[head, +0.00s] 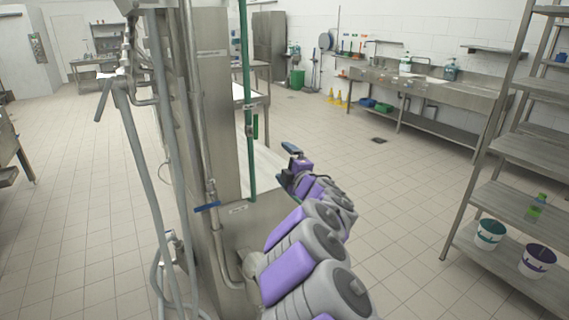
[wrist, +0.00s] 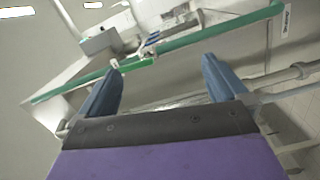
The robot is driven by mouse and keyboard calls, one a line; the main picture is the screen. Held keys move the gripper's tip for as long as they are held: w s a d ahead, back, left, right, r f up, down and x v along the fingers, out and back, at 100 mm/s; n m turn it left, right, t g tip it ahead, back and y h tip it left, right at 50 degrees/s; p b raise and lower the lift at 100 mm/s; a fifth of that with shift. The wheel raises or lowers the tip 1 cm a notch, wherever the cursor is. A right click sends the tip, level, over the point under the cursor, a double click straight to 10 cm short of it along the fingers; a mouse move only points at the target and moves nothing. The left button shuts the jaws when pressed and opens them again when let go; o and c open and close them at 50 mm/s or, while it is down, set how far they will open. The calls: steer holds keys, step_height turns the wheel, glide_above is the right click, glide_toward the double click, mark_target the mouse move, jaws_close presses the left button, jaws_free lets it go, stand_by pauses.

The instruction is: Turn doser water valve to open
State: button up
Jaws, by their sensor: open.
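A blue lever handle (head: 208,207) sits on a thin steel pipe at the cabinet's front edge in the head view, beside a small label (head: 238,209). A green pipe (head: 246,100) runs upright behind it, with a small fitting (head: 249,130) partway up. I cannot tell which is the doser water valve. My gripper (head: 290,148) is to the right of the green pipe, apart from the blue handle. In the wrist view my gripper (wrist: 161,65) is open, with nothing between its blue fingers. The green pipe (wrist: 220,32) crosses beyond the fingertips, with a short green piece (wrist: 139,64) near the left finger.
The steel cabinet (head: 212,110) with grey pipes and hoses (head: 135,150) stands left of my arm. A steel shelf rack (head: 515,200) with buckets is at the right. A sink counter (head: 420,88) stands at the back. The tiled floor between them is mostly clear.

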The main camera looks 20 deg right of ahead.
steer(key=s+d, duration=0.3)
steer(key=s, duration=1.3)
steer(key=shift+s+d+p, duration=0.15)
steer(key=shift+d+p, duration=0.05)
steer(key=shift+p, duration=0.15)
